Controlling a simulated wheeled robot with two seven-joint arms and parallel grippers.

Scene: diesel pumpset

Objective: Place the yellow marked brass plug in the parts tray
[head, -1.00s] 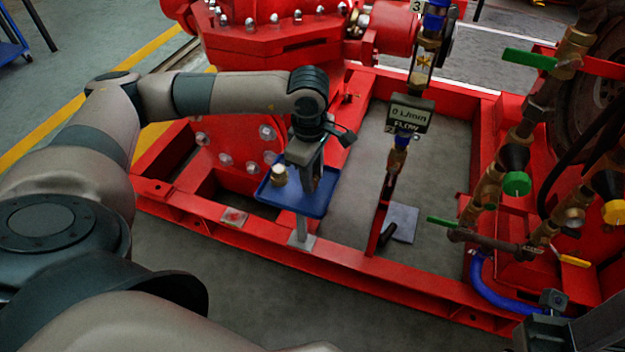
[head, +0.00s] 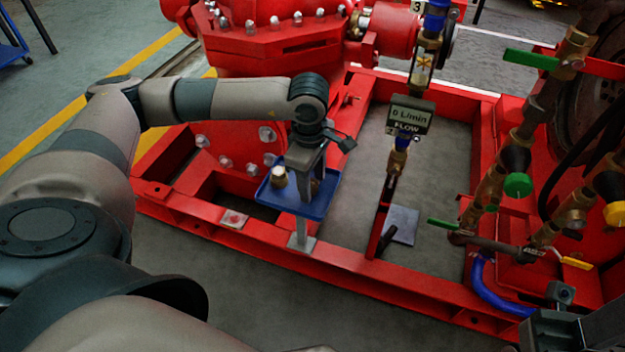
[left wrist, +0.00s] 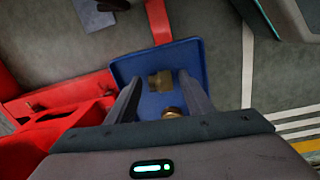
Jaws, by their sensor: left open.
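The blue parts tray (head: 322,204) stands above the red frame; it also shows in the left wrist view (left wrist: 193,58). A brass plug with a pale top (head: 278,177) stands at its left side. A second brass piece (head: 315,186) is partly hidden by my left gripper (head: 305,204). In the left wrist view, one brass piece (left wrist: 160,81) lies over the tray between the spread fingers of the left gripper (left wrist: 160,80), and another (left wrist: 172,112) is nearer the palm. I cannot make out a yellow mark. Part of my right gripper (head: 550,325) shows at the lower right; its fingers are not clear.
A flow meter (head: 408,115) on an upright pipe stands right of the tray. Pipes with a green handle (head: 530,58) and a yellow handle (head: 577,263) are further right. Red frame rails (head: 330,262) surround the tray area. A grey plate (head: 402,225) lies on the floor.

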